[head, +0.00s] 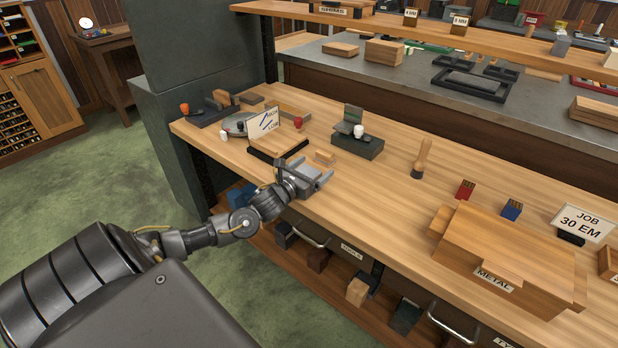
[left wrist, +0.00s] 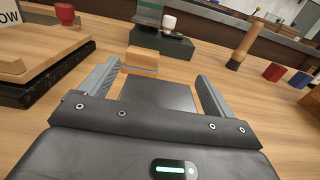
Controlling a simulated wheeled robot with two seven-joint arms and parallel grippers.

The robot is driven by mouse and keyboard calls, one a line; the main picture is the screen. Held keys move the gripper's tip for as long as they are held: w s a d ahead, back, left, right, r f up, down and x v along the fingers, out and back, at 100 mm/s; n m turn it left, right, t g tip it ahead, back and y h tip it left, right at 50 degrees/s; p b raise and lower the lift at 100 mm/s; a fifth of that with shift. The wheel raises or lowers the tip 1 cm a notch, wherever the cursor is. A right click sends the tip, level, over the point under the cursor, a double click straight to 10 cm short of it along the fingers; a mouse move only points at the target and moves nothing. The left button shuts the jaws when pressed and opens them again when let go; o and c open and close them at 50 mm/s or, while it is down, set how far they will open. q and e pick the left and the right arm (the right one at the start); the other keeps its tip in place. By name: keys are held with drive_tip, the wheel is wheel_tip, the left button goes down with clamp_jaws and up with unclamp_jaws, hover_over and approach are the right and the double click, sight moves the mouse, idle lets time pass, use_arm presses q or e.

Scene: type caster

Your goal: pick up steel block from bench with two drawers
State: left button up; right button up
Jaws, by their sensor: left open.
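My left gripper (head: 312,172) is open above the front edge of the wooden bench (head: 390,185). In the left wrist view its two fingers (left wrist: 161,85) stand wide apart. A dark grey, flat-topped block (left wrist: 158,95), apparently the steel block, lies between them with gaps at the sides. In the head view the gripper largely hides it. A small wooden block (left wrist: 142,62) sits just beyond it, and also shows in the head view (head: 325,158). The bench has two drawers with metal handles, one marked TOOLS (head: 352,250). My right gripper is not in view.
A wooden stand with a sign (head: 278,143) is left of the gripper. A dark green fixture (head: 357,145) stands behind it. A wooden-handled tool (head: 422,160), red and blue blocks and a wooden METAL case (head: 500,250) stand to the right. The bench between is clear.

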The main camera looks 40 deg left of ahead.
use_arm(q)
clamp_jaws()
drive_tip(key=shift+a+r, duration=0.1)
drive_tip(key=shift+r, duration=0.1)
idle(0.6)
